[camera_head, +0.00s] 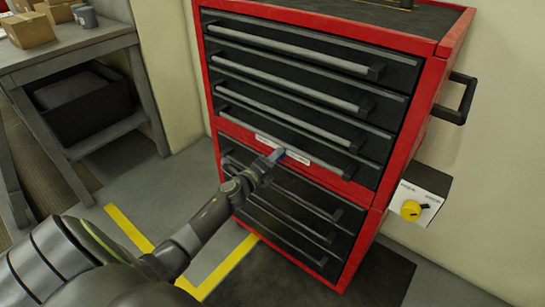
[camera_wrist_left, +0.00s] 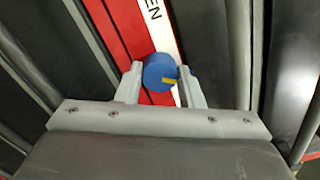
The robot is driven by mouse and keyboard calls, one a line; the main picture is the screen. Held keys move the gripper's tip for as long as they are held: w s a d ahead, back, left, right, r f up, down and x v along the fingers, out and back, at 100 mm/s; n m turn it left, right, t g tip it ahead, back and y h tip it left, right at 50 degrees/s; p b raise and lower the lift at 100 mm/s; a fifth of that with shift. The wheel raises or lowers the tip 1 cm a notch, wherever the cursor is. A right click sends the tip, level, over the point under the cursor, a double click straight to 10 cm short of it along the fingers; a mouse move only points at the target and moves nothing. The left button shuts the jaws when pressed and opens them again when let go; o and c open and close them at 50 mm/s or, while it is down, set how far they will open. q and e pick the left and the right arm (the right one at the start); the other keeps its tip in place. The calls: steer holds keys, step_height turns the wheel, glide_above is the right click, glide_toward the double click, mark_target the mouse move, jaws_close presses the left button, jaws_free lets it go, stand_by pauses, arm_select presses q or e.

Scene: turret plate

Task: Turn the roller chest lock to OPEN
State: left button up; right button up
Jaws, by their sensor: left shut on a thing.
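The red roller chest (camera_head: 437,95) with dark drawers stands in the middle of the head view. Its lock is a blue round knob (camera_wrist_left: 157,70) with a short yellow mark on its lower right part in the wrist view. The knob sits by a white label strip (camera_head: 299,157), where the letters "EN" show in the wrist view. My left gripper (camera_head: 274,157) is at the front of the chest, between the upper and lower drawers. Its two fingers (camera_wrist_left: 161,78) are shut on the blue knob from both sides. My right gripper is out of view.
Drawer handles (camera_head: 285,90) stick out above and below the lock. A box with a yellow knob (camera_head: 411,210) is at the right of the chest. A grey bench (camera_head: 70,50) with cardboard boxes stands at the left. Yellow floor lines (camera_head: 128,228) lie in front.

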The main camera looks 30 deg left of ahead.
arm_select(q)
steer(key=shift+w+d+r+n+h+p, duration=0.15)
steer(key=shift+n+p, duration=1.15)
steer(key=shift+n, duration=1.25)
steer(key=shift+a+r+n+h+p, duration=0.15)
steer(key=shift+n+p, duration=1.1)
steer(key=shift+n, duration=1.25)
steer(key=shift+w+d+r+n+p, duration=0.1)
steer(key=shift+r+n+p, duration=0.1)
steer(key=shift+n+p, duration=1.75)
steer(key=shift+n+b, duration=0.6)
steer(key=shift+n, duration=0.2)
steer(key=o, duration=1)
steer(key=shift+s+f, duration=0.1)
steer(key=shift+s, duration=0.05)
steer(key=shift+f, duration=0.1)
steer(key=s+a, duration=0.1)
steer(key=s, duration=1.6)
steer(key=shift+s+a+r+b, duration=0.2)
steer(key=shift+s+a+b, duration=0.05)
steer(key=shift+s+b, duration=0.1)
